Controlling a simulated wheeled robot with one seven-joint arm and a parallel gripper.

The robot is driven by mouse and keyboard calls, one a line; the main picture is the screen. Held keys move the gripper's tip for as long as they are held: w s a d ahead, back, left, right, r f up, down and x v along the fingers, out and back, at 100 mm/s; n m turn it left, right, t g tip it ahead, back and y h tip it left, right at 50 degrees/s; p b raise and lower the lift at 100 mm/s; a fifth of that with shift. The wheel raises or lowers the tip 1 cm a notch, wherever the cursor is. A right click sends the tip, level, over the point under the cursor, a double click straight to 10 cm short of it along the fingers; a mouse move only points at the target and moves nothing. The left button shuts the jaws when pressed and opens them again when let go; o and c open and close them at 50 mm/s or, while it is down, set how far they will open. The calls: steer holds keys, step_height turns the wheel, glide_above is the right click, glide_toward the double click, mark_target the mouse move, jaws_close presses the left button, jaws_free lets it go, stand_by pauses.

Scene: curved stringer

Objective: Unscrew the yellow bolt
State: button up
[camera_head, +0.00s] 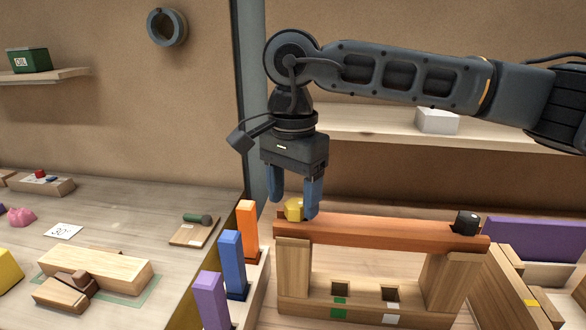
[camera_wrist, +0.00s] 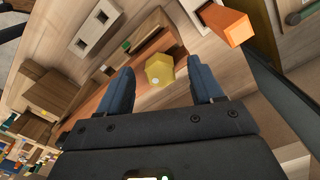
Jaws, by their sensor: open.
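The yellow bolt (camera_head: 294,210) sits at the left end of the reddish-brown beam (camera_head: 380,231), which rests across two wooden posts. My gripper (camera_head: 295,208) points down over that end, with its blue fingers open on either side of the bolt head. In the wrist view the yellow bolt (camera_wrist: 160,70) shows as a faceted head between the two open fingers (camera_wrist: 163,92), with a gap visible on each side. A black bolt (camera_head: 466,222) stands at the right end of the beam.
Orange (camera_head: 248,229), blue (camera_head: 232,262) and purple (camera_head: 211,298) blocks stand upright just left of the beam. A purple panel (camera_head: 535,243) lies to the right. A shelf with a white box (camera_head: 437,121) is behind my arm. A grey upright (camera_head: 249,100) stands close to my gripper's left.

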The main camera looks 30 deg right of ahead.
steer(key=shift+f, duration=0.55)
jaws_close()
steer(key=shift+f, duration=0.1)
steer(key=shift+f+n+b, duration=0.1)
steer(key=shift+n+b, duration=1.1)
steer(key=n+b, duration=0.1)
steer(key=n, duration=0.1)
steer(key=shift+s+d+n, duration=0.1)
steer(key=shift+n, duration=0.2)
steer(key=n, duration=0.1)
steer(key=n+b, duration=0.1)
steer(key=n, duration=0.1)
steer(key=shift+s+r, duration=0.1)
steer(key=shift+r, duration=0.3)
